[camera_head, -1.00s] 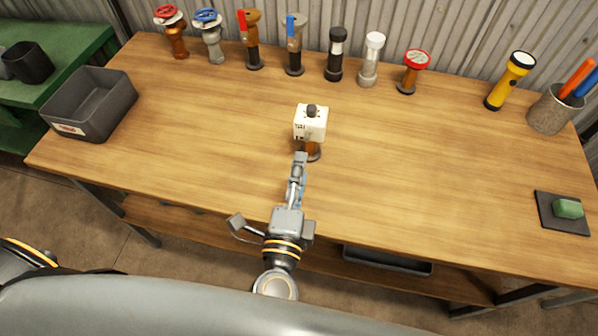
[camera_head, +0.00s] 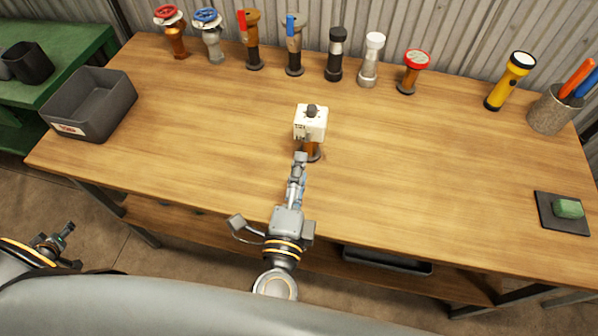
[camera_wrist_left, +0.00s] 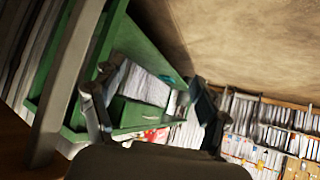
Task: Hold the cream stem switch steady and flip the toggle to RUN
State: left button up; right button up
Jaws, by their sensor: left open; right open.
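The cream stem switch (camera_head: 310,124) stands upright near the middle of the wooden bench. It is a cream box with a dark knob on top, on an orange-brown stem with a dark round base. The lettering and the toggle's setting are too small to read. My right gripper (camera_head: 299,160) is open at the near side of the stem, just below the box, and partly hides the stem. I cannot tell whether its fingers touch or surround the stem. My left gripper (camera_head: 68,230) is open and empty, off the bench at lower left; its fingers show in the left wrist view (camera_wrist_left: 152,100).
A back row holds several valves and stem fittings (camera_head: 294,58), a yellow flashlight (camera_head: 510,80) and a tool cup (camera_head: 549,110). A grey bin (camera_head: 92,105) sits at left, a green block (camera_head: 568,208) on a dark pad at right. The bench around the switch is clear.

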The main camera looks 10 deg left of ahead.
pick_arm(q)
jog(key=w+a+r+n+t+y, duration=0.1)
jog(key=w+a+r, duration=0.25)
jog(key=r, duration=0.35)
jog(key=w+a+r+n+t+y, duration=0.1)
jog(key=w+a+r, duration=0.25)
jog(key=r, duration=0.35)
jog(key=w+a+r+n+t+y, duration=0.1)
jog(key=w+a+r+t, duration=0.15)
jog(key=a+r, duration=0.35)
jog(key=w+d+r+m+t+h, duration=0.2)
jog(key=w+d+r+m+t, duration=0.35)
jog(key=w+r, duration=0.7)
jog(key=w+d+r+m+t+h, duration=0.1)
jog(key=w+d+r+m+t, duration=0.1)
jog(key=w+d+r+m, duration=0.8)
jog(key=w+d+r+m+t+h, duration=0.2)
jog(key=w+d+m+h, duration=0.35)
jog(key=d+m, duration=0.3)
jog(key=n+g+h, duration=1.6)
jog(key=n+h, duration=0.1)
jog(key=n, duration=1.4)
send_near(305, 146)
jog(key=shift+w+d+f+y, duration=0.1)
jog(key=shift+w+f+y, duration=0.15)
jog(key=shift+w+f, duration=0.2)
jog(key=shift+x, duration=4.9)
jog(key=shift+w, duration=0.1)
jog(key=c, duration=1.3)
